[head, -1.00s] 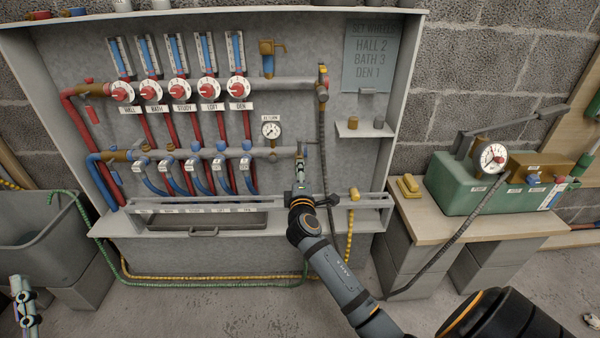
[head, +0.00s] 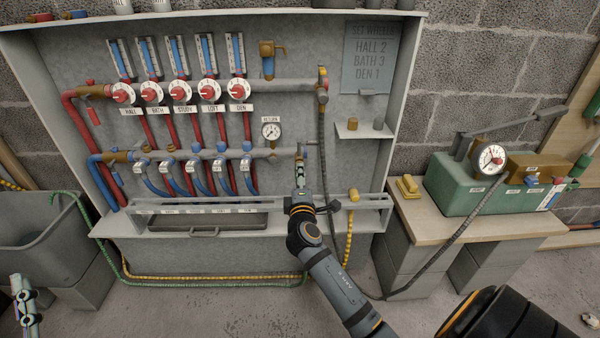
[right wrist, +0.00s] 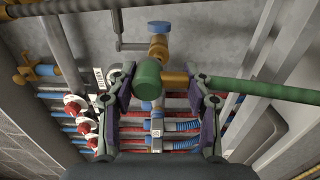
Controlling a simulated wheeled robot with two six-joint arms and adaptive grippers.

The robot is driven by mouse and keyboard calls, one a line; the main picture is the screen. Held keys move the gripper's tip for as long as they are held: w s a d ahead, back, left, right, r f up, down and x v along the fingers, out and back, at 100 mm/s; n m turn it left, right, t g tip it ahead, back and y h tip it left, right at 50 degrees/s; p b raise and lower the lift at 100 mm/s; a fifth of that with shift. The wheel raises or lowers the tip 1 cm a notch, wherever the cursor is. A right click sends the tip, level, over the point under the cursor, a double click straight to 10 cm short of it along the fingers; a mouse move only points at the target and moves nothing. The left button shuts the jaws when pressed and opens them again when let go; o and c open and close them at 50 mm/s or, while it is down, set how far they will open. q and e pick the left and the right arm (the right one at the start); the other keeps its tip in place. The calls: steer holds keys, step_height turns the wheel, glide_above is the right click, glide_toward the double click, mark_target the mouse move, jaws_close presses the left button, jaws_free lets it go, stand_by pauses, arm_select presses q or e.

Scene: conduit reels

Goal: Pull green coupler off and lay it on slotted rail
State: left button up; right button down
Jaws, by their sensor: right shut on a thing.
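The green coupler (right wrist: 148,78) shows in the right wrist view between the fingers of my right gripper (right wrist: 162,92), which is shut on it. A brass collar (right wrist: 175,79) joins it to a green hose (right wrist: 250,89) running right. A brass fitting with a blue handle (right wrist: 158,46) appears just beyond the coupler; I cannot tell whether they touch. In the head view my right gripper (head: 301,178) is in front of the panel, above the slotted rail (head: 155,207), and hides the coupler. My left gripper (head: 25,303) is at the lower left edge, its jaws unclear.
A yellow coupler (head: 353,194) sits at the rail's right end with its yellow hose hanging. A drip tray (head: 205,231) lies below the rail. A grey hose (head: 321,140) hangs right of the gripper. A green pump box (head: 455,186) stands on the right bench.

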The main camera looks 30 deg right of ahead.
steer(key=shift+v, duration=1.7)
steer(key=shift+f, duration=0.1)
